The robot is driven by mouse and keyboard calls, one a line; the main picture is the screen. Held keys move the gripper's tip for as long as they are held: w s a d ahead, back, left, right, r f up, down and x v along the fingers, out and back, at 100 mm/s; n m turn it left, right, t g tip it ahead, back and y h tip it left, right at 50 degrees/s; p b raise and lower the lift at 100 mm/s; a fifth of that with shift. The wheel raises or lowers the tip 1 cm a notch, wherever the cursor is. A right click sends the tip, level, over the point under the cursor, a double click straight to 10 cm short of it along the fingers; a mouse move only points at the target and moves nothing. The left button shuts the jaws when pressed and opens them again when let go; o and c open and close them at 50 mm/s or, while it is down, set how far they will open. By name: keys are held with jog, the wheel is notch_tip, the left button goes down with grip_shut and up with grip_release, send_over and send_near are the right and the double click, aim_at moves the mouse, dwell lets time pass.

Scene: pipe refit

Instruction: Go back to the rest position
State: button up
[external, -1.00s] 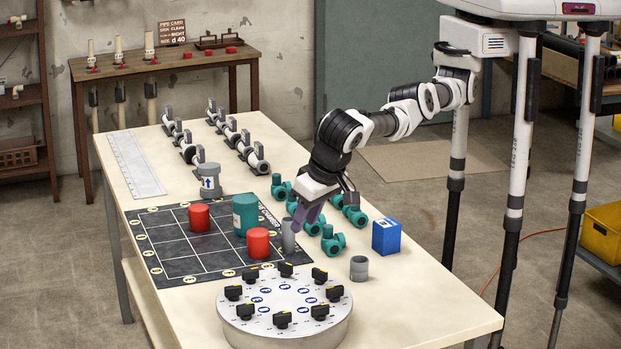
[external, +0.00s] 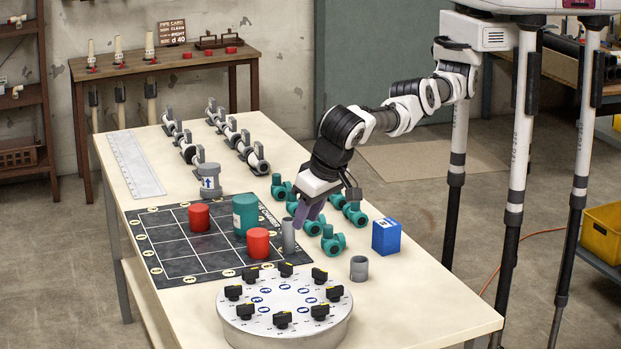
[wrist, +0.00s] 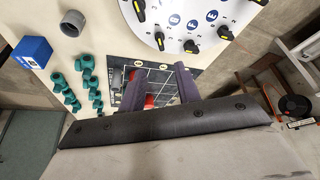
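My gripper (external: 306,218) hangs over the right side of the table, beside the dark grid mat. In the wrist view its two purple fingers (wrist: 160,88) stand apart with nothing held between them. A grey tube (external: 289,236) stands upright just left of the fingers in the external view, at the mat's right edge. I see no gap clearly enough there to tell how far apart they are. Red cylinders (external: 258,243) and a teal cylinder (external: 245,213) stand on the mat (external: 190,268); red also shows beyond the fingers in the wrist view.
Several teal pipe fittings (external: 333,243) lie around and below my gripper. A blue box (external: 386,236) and a grey ring (external: 359,268) stand to the right. A round silver dial plate (external: 284,329) with black knobs sits in front. Grey-white valves (external: 188,150) line the back.

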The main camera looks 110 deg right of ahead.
aim_at(288, 264)
jog(key=b+x, duration=0.3)
jog(key=x, duration=1)
jog(key=shift+b, duration=0.35)
jog(key=shift+f, duration=0.1)
